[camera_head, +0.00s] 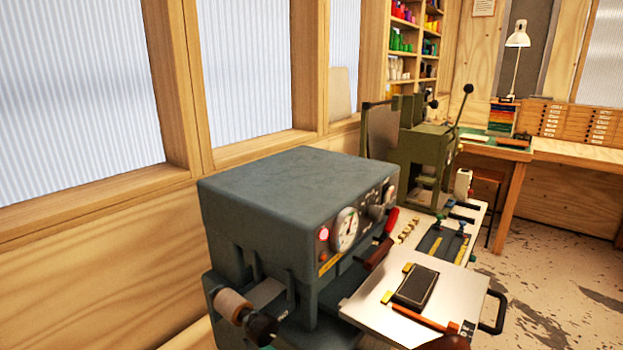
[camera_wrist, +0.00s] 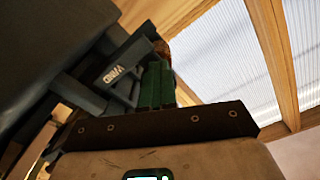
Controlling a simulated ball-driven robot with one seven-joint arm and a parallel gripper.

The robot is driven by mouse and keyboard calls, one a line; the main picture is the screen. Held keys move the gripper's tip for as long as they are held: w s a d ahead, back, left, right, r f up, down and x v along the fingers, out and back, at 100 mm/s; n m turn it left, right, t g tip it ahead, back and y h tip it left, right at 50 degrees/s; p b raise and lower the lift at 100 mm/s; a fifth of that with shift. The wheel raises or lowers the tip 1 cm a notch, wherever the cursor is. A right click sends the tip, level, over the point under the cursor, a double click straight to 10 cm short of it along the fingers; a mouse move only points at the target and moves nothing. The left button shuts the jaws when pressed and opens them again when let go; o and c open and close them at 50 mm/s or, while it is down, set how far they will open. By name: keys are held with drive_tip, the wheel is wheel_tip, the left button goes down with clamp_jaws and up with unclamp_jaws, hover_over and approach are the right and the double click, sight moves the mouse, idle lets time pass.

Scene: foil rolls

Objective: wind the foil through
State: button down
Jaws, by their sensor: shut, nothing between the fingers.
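The grey-blue press (camera_head: 300,185) stands in the middle of the head view, with a round gauge and a red light on its front. A tan foil roll (camera_head: 234,305) sits on a spindle at its lower left, with a dark brown knob (camera_head: 262,328) beside it. In the wrist view my gripper (camera_wrist: 155,82) has green fingers, shut and empty. They point towards a grey part of the press with a white label (camera_wrist: 114,75). A brown rounded thing (camera_wrist: 162,48) shows just past the fingertips; I cannot tell whether they touch it.
A pale plate (camera_head: 380,305) with a dark pad (camera_head: 416,287) and a handle (camera_head: 493,312) juts from the press's front right. A green machine (camera_head: 427,150) with levers stands behind on the same bench. The wooden window wall is close on the left. Open floor (camera_head: 550,285) lies right.

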drive_tip(key=shift+s+a+r+y, duration=0.15)
drive_tip(key=shift+a, duration=0.25)
drive_tip(key=shift+s+a+r+y, duration=0.15)
drive_tip(key=shift+a, duration=0.2)
drive_tip(key=shift+f+b+v, duration=0.2)
drive_tip(key=shift+b+v, duration=0.2)
drive_tip(key=shift+v, duration=1.05)
drive_tip(key=shift+f+b+v, duration=0.2)
drive_tip(key=shift+b+v, duration=0.15)
drive_tip(key=shift+v, duration=1.15)
drive_tip(key=shift+s+a, duration=0.1)
